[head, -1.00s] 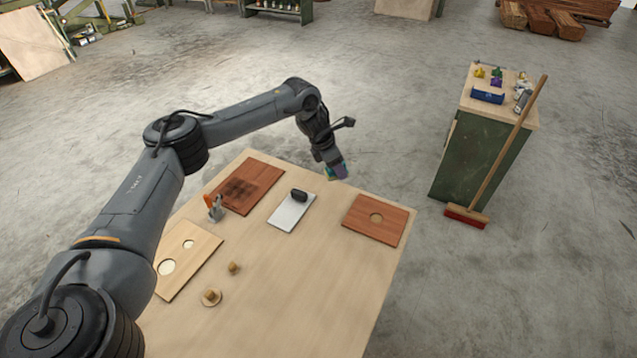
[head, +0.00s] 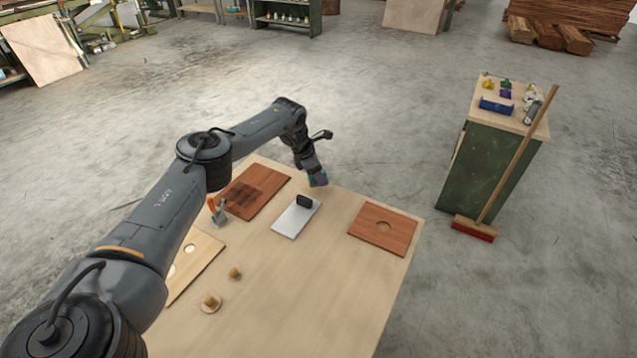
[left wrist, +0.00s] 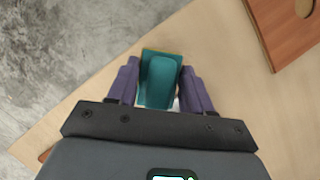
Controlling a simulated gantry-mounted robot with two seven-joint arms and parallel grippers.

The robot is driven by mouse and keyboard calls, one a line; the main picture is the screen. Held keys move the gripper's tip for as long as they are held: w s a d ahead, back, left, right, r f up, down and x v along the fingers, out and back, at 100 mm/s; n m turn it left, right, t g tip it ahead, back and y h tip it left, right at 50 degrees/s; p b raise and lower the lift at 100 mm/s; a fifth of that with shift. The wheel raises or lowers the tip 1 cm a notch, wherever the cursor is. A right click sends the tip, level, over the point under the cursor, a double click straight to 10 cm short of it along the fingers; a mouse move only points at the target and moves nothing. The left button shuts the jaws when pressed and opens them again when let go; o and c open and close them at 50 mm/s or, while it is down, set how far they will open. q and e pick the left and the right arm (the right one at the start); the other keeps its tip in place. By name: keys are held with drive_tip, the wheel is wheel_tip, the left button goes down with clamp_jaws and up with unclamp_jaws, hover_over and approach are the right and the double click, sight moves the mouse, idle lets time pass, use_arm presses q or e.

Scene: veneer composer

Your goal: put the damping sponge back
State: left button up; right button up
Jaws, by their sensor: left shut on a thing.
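My left gripper (head: 318,180) is over the far edge of the table, beyond the white plate (head: 290,222). In the left wrist view, its purple fingers (left wrist: 160,85) are shut on a teal block with a thin yellowish edge (left wrist: 161,78), which looks like the damping sponge. The sponge shows only as a small teal patch in the head view (head: 317,180). A black block (head: 304,201) stands at the far end of the white plate. My right gripper is not in view.
Small wooden knobs (head: 235,273) sit nearer. The table's (head: 330,290) middle front is clear.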

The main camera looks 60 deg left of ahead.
use_arm(q)
wheel_tip(320, 180, down, 3)
drive_tip(key=shift+f+b, duration=0.2)
drive_tip(key=shift+b, duration=0.25)
drive_tip(key=shift+f, duration=0.15)
drive_tip(key=o, duration=1.1)
drive_tip(key=shift+r, duration=0.2)
